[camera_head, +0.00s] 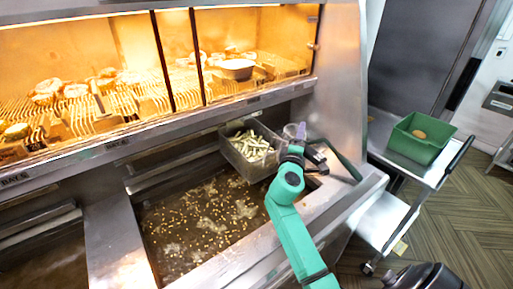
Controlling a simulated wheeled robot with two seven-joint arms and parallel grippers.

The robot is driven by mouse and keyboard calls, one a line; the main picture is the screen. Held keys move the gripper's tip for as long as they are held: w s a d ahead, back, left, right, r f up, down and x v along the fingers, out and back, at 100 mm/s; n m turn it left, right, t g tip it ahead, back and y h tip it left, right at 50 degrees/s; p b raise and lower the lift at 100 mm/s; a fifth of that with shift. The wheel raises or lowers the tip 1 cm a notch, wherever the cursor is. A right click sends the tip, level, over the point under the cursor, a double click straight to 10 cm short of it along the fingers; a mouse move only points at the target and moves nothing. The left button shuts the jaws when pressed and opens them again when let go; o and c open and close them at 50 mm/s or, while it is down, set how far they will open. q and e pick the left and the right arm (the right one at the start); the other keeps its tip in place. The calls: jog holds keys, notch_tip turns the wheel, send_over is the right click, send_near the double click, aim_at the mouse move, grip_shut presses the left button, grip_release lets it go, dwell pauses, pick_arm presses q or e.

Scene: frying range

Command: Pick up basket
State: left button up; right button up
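The fry basket (241,154), a grey metal basket holding pale fries (252,146), is at the right rear of the fryer vat, above the bubbling oil. My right arm, teal, reaches up from the bottom right. Its gripper (303,140) is at the right end of the basket, where the handle would be. The wrist hides the handle, and the fingers are too small and covered to show whether they are open, shut or touching it. My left gripper is not in view.
The oil vat (195,225) has floating crumbs and a metal rim. A lit warming shelf (160,120) with food runs above and behind it. At the right, a metal cart (385,140) bears a green bin (421,150) with a brown round item inside. Patterned floor is open beyond.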

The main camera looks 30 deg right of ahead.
jog(key=shift+a, duration=0.15)
grip_shut()
dwell(1.2)
